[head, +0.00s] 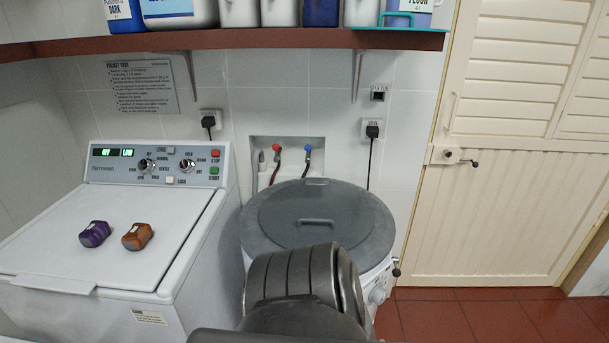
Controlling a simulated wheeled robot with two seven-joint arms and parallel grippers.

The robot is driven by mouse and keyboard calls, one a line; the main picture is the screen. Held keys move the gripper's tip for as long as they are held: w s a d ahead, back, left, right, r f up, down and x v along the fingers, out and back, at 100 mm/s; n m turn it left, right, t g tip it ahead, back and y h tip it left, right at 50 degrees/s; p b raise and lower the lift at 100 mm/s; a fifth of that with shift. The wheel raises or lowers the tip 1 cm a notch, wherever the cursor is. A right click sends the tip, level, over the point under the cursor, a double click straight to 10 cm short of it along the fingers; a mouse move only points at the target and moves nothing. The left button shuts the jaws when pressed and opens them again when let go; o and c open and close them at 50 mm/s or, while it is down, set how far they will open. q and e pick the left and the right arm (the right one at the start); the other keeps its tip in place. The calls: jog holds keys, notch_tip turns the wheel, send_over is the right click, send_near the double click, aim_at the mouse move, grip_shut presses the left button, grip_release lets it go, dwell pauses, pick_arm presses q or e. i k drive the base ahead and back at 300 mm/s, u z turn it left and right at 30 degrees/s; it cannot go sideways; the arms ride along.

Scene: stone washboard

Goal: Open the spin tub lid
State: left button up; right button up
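The spin tub (377,277) is a round white machine standing right of the washing machine. Its grey round lid (285,213) lies flat over the top and looks closed. A small bar handle (316,221) shows near the middle of the lid, and a hinge-like piece shows at its back edge. A dark grey ridged link of my own arm rises from the bottom centre and hides the front of the tub and the lid's near edge. No gripper fingers show, so I cannot tell where either gripper is relative to the handle.
The white washing machine (130,225) stands left, with purple (95,234) and orange (138,236) objects on its closed lid. A red-brown shelf (240,41) with several containers hangs above. Two hoses run from a wall box behind the tub. The door (490,215) and clear tiled floor are right.

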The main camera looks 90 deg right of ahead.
aim_at(315, 211)
jog(key=z, duration=3)
jog(key=i, duration=0.35)
